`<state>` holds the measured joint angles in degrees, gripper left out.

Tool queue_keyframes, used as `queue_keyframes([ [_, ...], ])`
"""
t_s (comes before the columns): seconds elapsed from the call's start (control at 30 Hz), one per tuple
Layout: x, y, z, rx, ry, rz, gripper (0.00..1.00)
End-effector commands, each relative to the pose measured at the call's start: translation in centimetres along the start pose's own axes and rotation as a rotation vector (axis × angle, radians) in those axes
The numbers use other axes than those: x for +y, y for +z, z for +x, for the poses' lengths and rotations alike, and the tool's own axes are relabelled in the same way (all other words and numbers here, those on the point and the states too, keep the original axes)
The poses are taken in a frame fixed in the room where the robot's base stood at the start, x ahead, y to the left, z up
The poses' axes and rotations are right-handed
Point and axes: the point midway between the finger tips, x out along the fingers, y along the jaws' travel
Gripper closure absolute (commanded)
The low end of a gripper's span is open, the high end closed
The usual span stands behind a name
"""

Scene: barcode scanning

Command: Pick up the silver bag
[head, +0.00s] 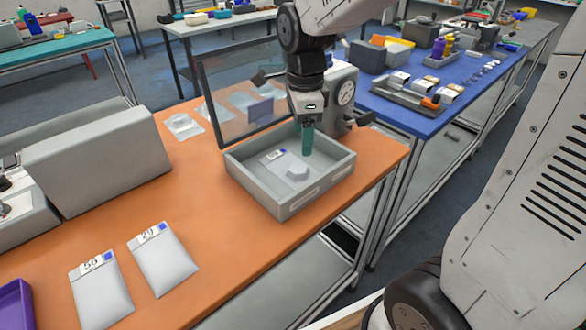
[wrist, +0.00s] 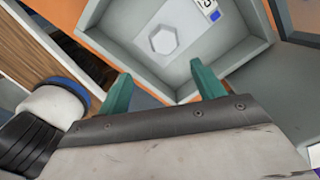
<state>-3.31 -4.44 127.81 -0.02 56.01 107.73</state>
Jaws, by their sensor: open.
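A silver bag (head: 284,166) with a white label and a blue square lies in a grey open tray (head: 318,188) on the orange table. A hexagonal bulge shows through the bag. In the wrist view the bag (wrist: 185,28) lies on the tray floor, beyond my fingertips. My gripper (head: 307,140) points down over the back part of the tray, to the right of the bag. In the wrist view my gripper (wrist: 160,78) shows two green fingers spread apart with nothing between them. Two more silver bags, marked 56 (head: 102,290) and 29 (head: 163,262), lie at the table's front left.
A clear framed panel (head: 240,95) stands behind the tray, with several flat packets beyond it. A device with a round dial (head: 346,92) stands close behind my gripper. A grey box (head: 98,160) sits at left. A purple bin (head: 14,305) is at the front left corner.

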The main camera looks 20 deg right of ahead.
Motion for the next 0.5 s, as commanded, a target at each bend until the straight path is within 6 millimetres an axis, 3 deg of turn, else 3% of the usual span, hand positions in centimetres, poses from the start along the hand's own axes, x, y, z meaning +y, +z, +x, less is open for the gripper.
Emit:
queue_keyframes([
  [0.2,-2.0,1.0,1.9,0.005,0.012,0.206,0.32],
  [0.5,-1.8,1.1,5.2,0.005,0.012,0.221,0.32],
])
